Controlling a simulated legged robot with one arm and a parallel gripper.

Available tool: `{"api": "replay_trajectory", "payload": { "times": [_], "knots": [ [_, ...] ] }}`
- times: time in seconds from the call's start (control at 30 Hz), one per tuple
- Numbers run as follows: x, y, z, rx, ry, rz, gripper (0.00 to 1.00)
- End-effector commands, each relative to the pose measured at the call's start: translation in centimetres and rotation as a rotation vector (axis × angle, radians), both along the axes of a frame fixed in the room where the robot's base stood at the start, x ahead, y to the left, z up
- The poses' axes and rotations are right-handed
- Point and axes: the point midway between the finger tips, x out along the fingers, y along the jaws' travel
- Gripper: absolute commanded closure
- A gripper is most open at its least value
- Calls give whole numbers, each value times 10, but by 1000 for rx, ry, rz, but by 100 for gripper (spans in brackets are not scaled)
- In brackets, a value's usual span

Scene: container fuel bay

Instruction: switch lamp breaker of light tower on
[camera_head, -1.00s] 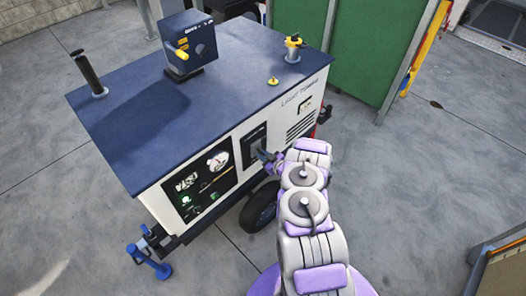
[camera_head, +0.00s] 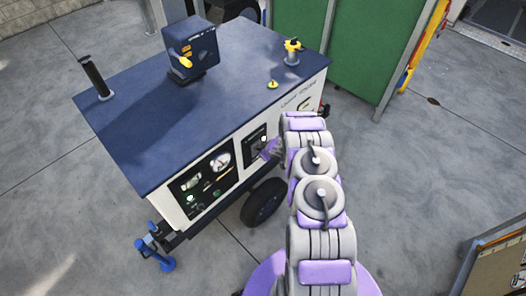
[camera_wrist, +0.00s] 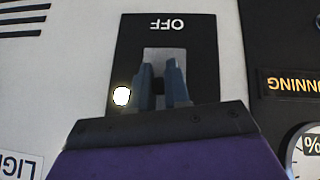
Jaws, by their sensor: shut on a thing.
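The light tower (camera_head: 215,85) is a white cabinet with a dark blue top, on wheels. Its lamp breaker panel (camera_head: 250,155) is a dark plate on the near side; in the wrist view this black plate (camera_wrist: 128,45) shows an upside-down "OFF" label at the top and a grey recess. My gripper (camera_wrist: 161,70) is in front of the recess, its two blue-grey fingers shut on the breaker lever, which they mostly hide. In the head view my gripper (camera_head: 266,152) is at the panel, its fingertips hard to make out. The lever's exact position cannot be told.
A round bright light (camera_wrist: 122,96) is left of the fingers. A gauge panel (camera_head: 207,178) sits left of the breaker, and a wheel (camera_head: 263,203) below. A green panel (camera_head: 335,50) stands behind right.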

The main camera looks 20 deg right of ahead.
Motion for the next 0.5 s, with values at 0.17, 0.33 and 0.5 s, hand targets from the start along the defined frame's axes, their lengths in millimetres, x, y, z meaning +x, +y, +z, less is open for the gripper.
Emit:
{"api": "replay_trajectory", "payload": {
  "times": [0.17,0.33,0.5],
  "knots": [
    [4,-1,5,-14,27,1,100],
    [5,-1,5,-20,42,0,100],
    [5,0,5,-20,47,1,100]
  ]
}}
